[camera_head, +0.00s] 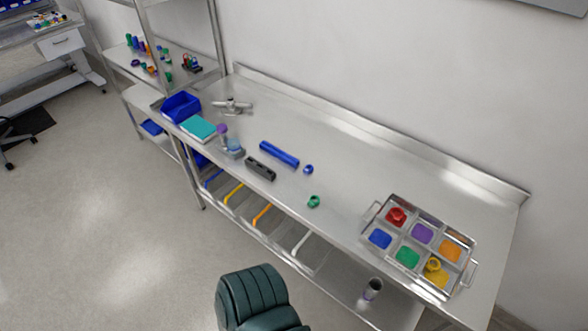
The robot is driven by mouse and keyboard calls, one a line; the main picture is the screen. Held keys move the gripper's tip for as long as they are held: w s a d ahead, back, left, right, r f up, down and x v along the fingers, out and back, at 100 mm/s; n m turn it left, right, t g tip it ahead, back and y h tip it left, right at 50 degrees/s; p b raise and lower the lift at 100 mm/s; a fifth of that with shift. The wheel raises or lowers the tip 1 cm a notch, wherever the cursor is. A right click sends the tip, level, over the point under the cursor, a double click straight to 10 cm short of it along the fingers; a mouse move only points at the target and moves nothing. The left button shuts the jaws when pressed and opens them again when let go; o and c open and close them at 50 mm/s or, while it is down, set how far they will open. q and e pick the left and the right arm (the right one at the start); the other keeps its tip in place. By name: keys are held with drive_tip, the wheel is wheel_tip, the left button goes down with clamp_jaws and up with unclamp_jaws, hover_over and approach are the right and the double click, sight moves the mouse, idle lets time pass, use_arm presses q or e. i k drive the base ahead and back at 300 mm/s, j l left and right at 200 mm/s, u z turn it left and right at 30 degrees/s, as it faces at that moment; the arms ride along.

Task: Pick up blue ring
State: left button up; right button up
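A small blue ring (308,169) lies on the metal table (345,160), just right of the end of a long blue bar (279,153). It stands apart from the bar and nothing covers it. A green ring (314,201) lies nearer the table's front edge. Neither of my grippers is in view.
A metal tray (372,216) with coloured compartments stands at the right. A red ring (396,215) and a yellow ring (435,266) lie in it. A dark block (261,168), a blue bin (181,107) and a teal box (198,129) lie left. A dark green padded object (255,295) stands in front.

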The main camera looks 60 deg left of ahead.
sight(306, 170)
drive_tip(key=u, duration=2)
